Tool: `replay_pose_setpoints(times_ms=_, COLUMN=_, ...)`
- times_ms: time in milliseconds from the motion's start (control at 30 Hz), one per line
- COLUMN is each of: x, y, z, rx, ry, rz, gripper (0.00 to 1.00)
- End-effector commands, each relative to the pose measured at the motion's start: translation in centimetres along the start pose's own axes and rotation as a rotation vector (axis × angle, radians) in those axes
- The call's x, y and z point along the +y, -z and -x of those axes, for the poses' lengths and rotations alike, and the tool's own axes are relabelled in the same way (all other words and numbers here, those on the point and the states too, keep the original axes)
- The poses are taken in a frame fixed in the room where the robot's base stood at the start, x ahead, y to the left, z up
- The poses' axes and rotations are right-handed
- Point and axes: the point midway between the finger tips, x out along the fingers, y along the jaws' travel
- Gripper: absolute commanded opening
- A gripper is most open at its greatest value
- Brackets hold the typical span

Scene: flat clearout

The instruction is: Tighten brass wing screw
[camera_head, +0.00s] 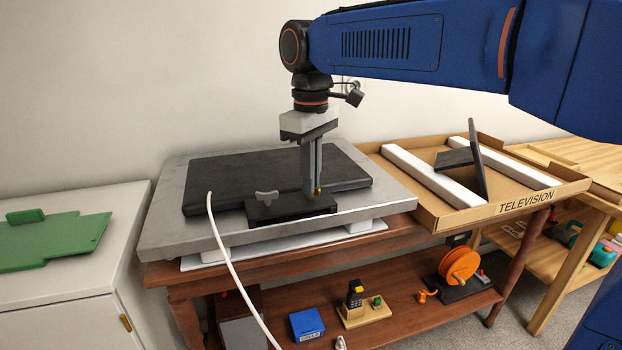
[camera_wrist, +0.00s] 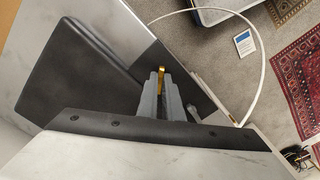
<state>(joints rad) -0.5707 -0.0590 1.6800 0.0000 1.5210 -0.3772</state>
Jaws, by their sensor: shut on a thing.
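The brass wing screw (camera_head: 318,191) is at the right end of a black block (camera_head: 290,208), at the front edge of a flat dark panel (camera_head: 240,178). My gripper (camera_head: 311,188) points straight down over that end and is shut on the brass screw. In the wrist view the brass piece (camera_wrist: 161,76) shows between the tips of my gripper (camera_wrist: 160,88); the fingers hide most of it. A grey wing screw (camera_head: 266,197) stands at the left part of the block, apart from my gripper. How deep the brass screw sits is hidden.
The panel lies on a thick grey slab (camera_head: 165,215) on a wooden table (camera_head: 400,238). A white cable (camera_head: 228,255) hangs over the front. An open carton marked TELEVISION (camera_head: 540,195) is on the right. A white cabinet (camera_head: 60,310) holds a green board (camera_head: 60,240) on the left.

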Motion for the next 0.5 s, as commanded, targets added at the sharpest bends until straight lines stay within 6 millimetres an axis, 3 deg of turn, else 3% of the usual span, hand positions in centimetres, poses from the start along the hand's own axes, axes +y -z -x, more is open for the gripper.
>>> replay_pose_setpoints(times_ms=500, x=0.03, y=0.02, z=0.08, rx=0.002, ry=-0.001, rz=-0.458, gripper=0.0)
